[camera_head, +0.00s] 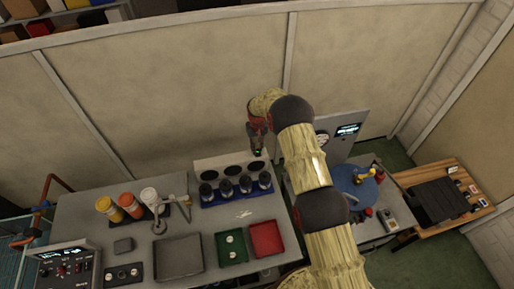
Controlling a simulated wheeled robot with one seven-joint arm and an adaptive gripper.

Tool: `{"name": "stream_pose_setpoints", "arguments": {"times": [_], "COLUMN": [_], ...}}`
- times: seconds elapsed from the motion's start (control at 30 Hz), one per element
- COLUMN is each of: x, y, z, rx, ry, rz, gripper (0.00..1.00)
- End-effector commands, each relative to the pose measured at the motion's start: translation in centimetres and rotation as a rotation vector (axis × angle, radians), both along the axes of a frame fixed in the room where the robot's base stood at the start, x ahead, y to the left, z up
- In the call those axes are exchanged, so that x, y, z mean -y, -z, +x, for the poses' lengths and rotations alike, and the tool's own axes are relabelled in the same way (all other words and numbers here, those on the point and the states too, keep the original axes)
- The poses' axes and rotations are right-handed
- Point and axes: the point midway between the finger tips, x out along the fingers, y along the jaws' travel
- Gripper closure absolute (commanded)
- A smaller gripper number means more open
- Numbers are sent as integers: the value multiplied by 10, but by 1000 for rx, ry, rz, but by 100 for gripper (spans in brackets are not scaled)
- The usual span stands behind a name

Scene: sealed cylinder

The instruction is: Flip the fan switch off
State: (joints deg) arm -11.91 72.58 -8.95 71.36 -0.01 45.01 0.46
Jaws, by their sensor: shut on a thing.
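My gripper (258,151) hangs at the right end of a white panel (205,163) with several dark round openings. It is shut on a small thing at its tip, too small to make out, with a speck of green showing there. I cannot pick out a fan switch with certainty. A control box (62,268) with a display and several small knobs or switches stands at the front left, far from my gripper. A grey panel with a display (346,130) stands behind my arm, partly hidden by it.
A blue rack of dark-topped jars (226,185) stands just below my gripper. Grey (179,257), green (231,247) and red (266,238) trays lie in front. Orange-topped containers (117,207) stand at left. A side table at right holds a blue disc (357,183).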

Motion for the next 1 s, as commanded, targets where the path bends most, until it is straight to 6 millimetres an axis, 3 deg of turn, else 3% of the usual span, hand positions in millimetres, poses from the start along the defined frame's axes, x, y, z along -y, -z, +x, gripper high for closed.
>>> {"name": "stream_pose_setpoints", "arguments": {"times": [0.2,0.53,1.0], "x": [0,0,1], "y": [0,0,1], "z": [0,0,-6], "rx": [0,19,205], "ry": [0,0,0], "rz": [0,4,42], "gripper": [100,100,100]}}
